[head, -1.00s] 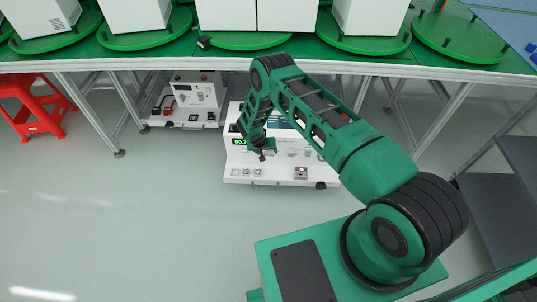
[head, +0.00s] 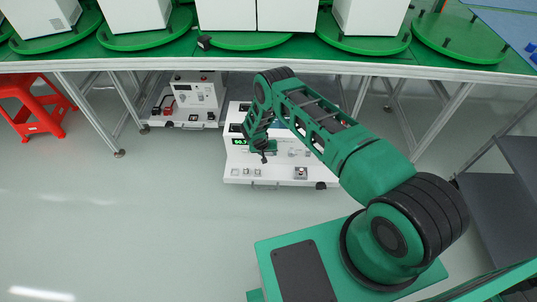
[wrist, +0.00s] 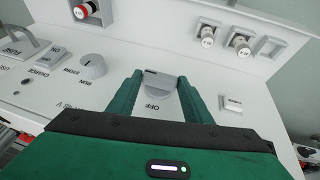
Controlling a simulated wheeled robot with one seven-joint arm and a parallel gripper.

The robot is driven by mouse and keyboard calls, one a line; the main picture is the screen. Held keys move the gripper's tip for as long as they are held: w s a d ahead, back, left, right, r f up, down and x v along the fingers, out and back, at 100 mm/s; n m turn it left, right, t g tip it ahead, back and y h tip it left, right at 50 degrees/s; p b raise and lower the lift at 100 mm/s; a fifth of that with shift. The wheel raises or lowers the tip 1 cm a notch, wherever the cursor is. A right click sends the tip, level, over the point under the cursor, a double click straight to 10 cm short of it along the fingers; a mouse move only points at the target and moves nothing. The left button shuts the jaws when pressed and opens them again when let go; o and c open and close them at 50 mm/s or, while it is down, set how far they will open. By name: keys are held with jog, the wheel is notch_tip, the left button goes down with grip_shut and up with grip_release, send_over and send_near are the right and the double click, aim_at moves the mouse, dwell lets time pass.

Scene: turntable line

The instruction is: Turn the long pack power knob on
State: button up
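The light grey knob (wrist: 158,88) sits on the white panel (wrist: 115,50) in the wrist view, with an OFF label beside it on my gripper's side. My gripper (wrist: 160,90) is open, with its two green fingers on either side of this knob. I cannot tell whether either finger touches it. In the head view my gripper (head: 266,154) is over the front of the white cabinet (head: 240,172), near a green lit display (head: 240,141). The knob is too small to make out there.
A second round knob (wrist: 93,66) marked RUN and STORE is left of my gripper. A red button (wrist: 84,9) and two more buttons (wrist: 209,36) (wrist: 240,45) are on the raised part behind. The turntable bench edge (head: 300,68) is above the cabinet; open floor lies left.

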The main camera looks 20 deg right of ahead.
jog(key=shift+d+y, duration=0.2)
jog(key=shift+y, duration=0.1)
jog(key=shift+s+y, duration=0.1)
jog(key=shift+y, duration=0.6)
jog(key=shift+c, duration=0.2)
jog(key=o, duration=1)
jog(key=shift+o, duration=0.2)
jog(key=shift+r, duration=0.1)
jog(key=v, duration=1)
jog(key=shift+s+r, duration=0.2)
jog(key=shift+s, duration=0.15)
